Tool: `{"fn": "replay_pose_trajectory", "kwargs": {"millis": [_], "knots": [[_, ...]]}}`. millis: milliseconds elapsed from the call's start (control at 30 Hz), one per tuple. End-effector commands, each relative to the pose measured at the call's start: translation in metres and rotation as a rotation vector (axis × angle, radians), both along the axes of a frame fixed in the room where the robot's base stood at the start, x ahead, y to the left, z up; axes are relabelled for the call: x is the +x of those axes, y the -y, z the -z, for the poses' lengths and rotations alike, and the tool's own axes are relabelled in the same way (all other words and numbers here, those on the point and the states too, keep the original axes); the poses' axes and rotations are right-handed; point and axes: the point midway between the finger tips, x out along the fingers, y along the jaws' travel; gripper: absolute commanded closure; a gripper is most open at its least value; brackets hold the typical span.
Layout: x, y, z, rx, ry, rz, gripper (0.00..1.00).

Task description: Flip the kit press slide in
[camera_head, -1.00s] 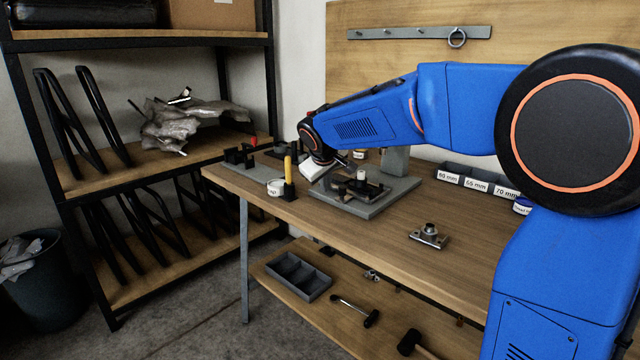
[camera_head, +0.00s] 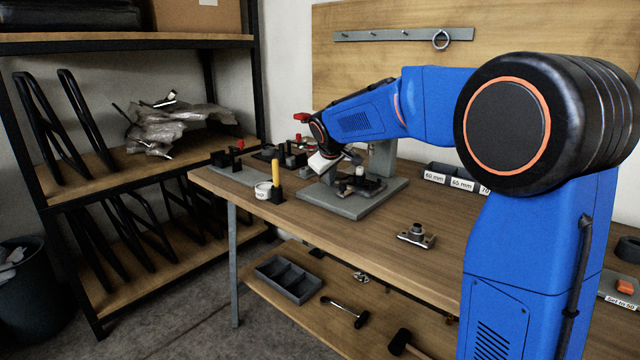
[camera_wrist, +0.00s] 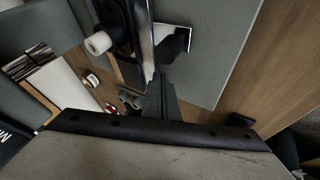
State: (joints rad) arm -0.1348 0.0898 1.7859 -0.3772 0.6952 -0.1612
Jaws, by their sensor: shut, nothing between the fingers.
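The kit press stands on the bench as a grey base plate (camera_head: 345,206) with a grey column (camera_head: 383,160). A dark slide assembly (camera_head: 362,186) sits low on the plate; whether it is in or out I cannot tell. My gripper (camera_head: 335,165) is at the left of the column, above the plate's back left part, partly hidden by my wrist. A grey plate (camera_wrist: 215,75) lies beyond. Contact is unclear.
A white cup (camera_head: 263,190) and a yellow-handled tool (camera_head: 276,172) stand left of the press. A small metal fixture (camera_head: 416,236) sits at the front right. Labelled bins (camera_head: 450,178) are at the back right. Bench around the small fixture is clear.

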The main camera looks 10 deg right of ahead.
Motion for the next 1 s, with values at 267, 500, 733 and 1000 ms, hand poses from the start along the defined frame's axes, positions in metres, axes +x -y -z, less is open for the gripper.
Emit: {"fn": "replay_pose_trajectory", "kwargs": {"millis": [267, 500, 733, 1000], "knots": [[0.031, 0.044, 0.001, 0.0, -0.001, 0.002, 1.0], [0.036, 0.05, 0.001, 0.0, -0.002, -0.001, 1.0], [0.036, 0.05, 0.002, -0.001, -0.002, 0.0, 1.0], [0.034, 0.046, 0.001, -0.001, -0.002, 0.001, 1.0]]}}
